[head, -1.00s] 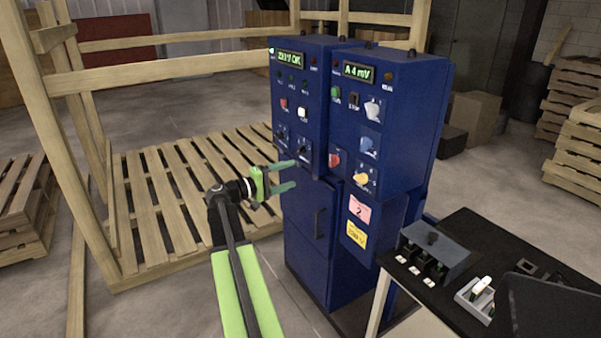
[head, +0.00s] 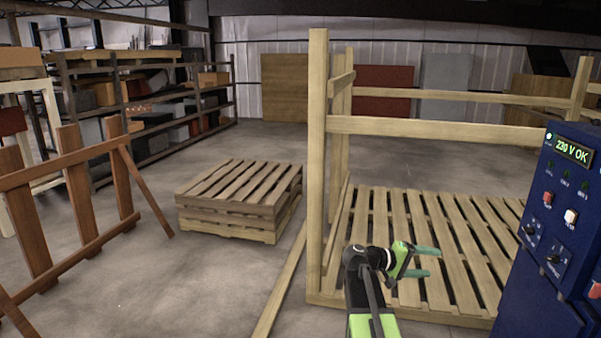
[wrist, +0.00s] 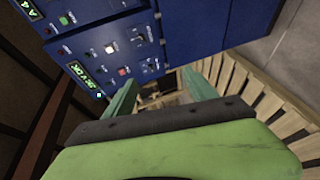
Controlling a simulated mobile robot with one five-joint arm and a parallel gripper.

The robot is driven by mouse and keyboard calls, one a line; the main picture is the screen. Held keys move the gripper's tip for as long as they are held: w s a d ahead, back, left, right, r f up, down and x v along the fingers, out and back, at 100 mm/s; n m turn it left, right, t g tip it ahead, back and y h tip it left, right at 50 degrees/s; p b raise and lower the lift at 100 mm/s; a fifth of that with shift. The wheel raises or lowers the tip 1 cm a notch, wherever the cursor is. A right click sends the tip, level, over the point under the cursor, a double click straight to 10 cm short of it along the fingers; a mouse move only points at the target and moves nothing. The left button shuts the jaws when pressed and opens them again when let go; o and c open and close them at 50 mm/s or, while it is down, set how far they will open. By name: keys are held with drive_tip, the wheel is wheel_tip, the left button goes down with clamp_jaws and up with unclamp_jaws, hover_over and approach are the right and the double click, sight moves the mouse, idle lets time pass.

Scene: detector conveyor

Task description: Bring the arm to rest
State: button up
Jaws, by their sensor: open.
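My gripper (head: 428,263) is at the end of my green and dark arm, in the lower right part of the head view. Its two teal fingers are apart, with nothing between them. In the head view it appears in front of the slatted wooden pallet floor and left of the blue control cabinet (head: 520,300). In the wrist view the open gripper (wrist: 160,97) points toward the cabinet (wrist: 205,30), with its switches and lit displays, and wooden slats (wrist: 262,92) beyond. I cannot tell the exact gap to the cabinet.
A wooden frame (head: 318,160) with a slatted base stands behind my arm. A pallet stack (head: 235,225) sits left of it, with bare concrete around. A brown wooden rack (head: 80,200) and shelving (head: 150,110) are at the left.

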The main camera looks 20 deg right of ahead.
drive_tip(key=w+a+f+n+t+y+p, duration=0.1)
drive_tip(key=w+a+f+y, duration=0.1)
drive_tip(key=a, duration=0.5)
drive_tip(key=w+a+f+n+t+y+p, duration=0.1)
drive_tip(key=w+a+f+t+y, duration=0.1)
drive_tip(key=a, duration=0.6)
drive_tip(key=s+a+f+y, duration=0.2)
drive_tip(key=a+f+y, duration=0.1)
drive_tip(key=a, duration=0.7)
drive_tip(key=s+a+f+y+p, duration=0.1)
drive_tip(key=s+a+f+y, duration=0.1)
drive_tip(key=a, duration=0.8)
drive_tip(key=s+a+f+y, duration=0.2)
drive_tip(key=a+f+y, duration=0.2)
drive_tip(key=a, duration=0.7)
drive_tip(key=shift+f+n+y+p, duration=0.35)
drive_tip(key=shift+f+n+y, duration=0.05)
drive_tip(key=shift+y, duration=0.8)
